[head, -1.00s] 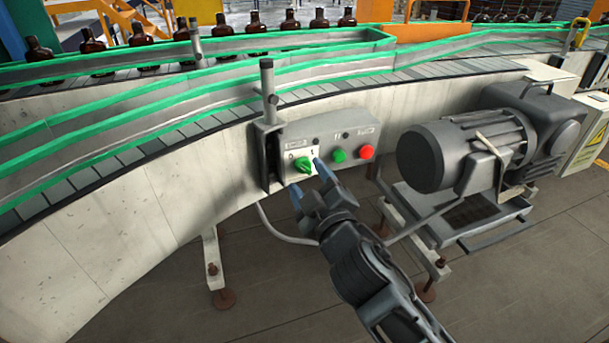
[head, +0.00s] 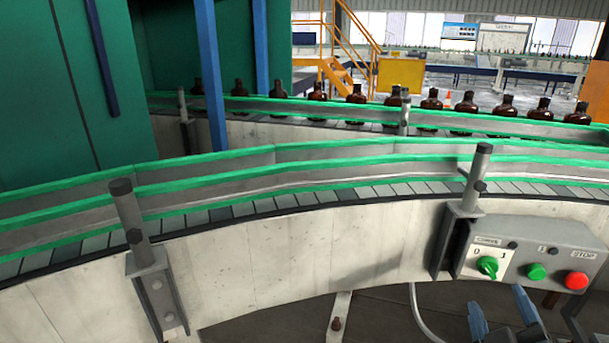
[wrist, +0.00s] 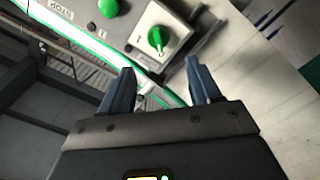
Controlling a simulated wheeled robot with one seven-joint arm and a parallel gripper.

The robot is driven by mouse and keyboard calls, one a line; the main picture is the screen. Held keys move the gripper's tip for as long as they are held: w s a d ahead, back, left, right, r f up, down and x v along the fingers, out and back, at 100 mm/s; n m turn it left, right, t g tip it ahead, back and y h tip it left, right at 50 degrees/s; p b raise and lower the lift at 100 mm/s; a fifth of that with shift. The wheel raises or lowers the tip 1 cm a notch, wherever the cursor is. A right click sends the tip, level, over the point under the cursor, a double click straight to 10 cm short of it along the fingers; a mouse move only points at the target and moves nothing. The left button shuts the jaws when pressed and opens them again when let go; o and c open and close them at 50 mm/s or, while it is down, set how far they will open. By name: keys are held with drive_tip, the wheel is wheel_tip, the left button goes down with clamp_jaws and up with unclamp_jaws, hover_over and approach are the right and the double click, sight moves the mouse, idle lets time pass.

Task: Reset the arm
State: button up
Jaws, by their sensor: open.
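My gripper (head: 503,312) is at the lower right of the head view, just below the control box, with blue fingers spread and nothing between them. It also shows in the wrist view (wrist: 160,90), open and empty. The grey control box (head: 535,246) carries a green rotary switch (head: 487,267) on a plate marked 0 and 1, a green button (head: 536,271) and a red stop button (head: 576,280). The wrist view shows the rotary switch (wrist: 157,38) beyond the fingers, apart from them. Most of my arm is outside the head view.
A curved conveyor (head: 300,250) with green guide rails crosses the view. Amber bottles (head: 430,100) stand in a row on the far conveyor stretch. A post bracket (head: 140,260) juts from the near side. A green cabinet (head: 70,90) stands at the left.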

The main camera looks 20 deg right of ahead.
drive_tip(key=s+a+f+y+p, duration=0.1)
drive_tip(key=s+a+f+y, duration=0.3)
drive_tip(key=s+a+y, duration=0.75)
drive_tip(key=s+a+r+m, duration=0.1)
drive_tip(key=s+a, duration=0.1)
drive_tip(key=s, duration=0.4)
drive_tip(key=s+a+r+m+h, duration=0.1)
drive_tip(key=s+a, duration=0.1)
drive_tip(key=s, duration=0.5)
drive_tip(key=shift+a+r+p, duration=0.15)
drive_tip(key=shift+r+p, duration=0.2)
drive_tip(key=shift+r, duration=0.05)
drive_tip(key=shift+h, duration=0.25)
drive_tip(key=shift+c, duration=0.2)
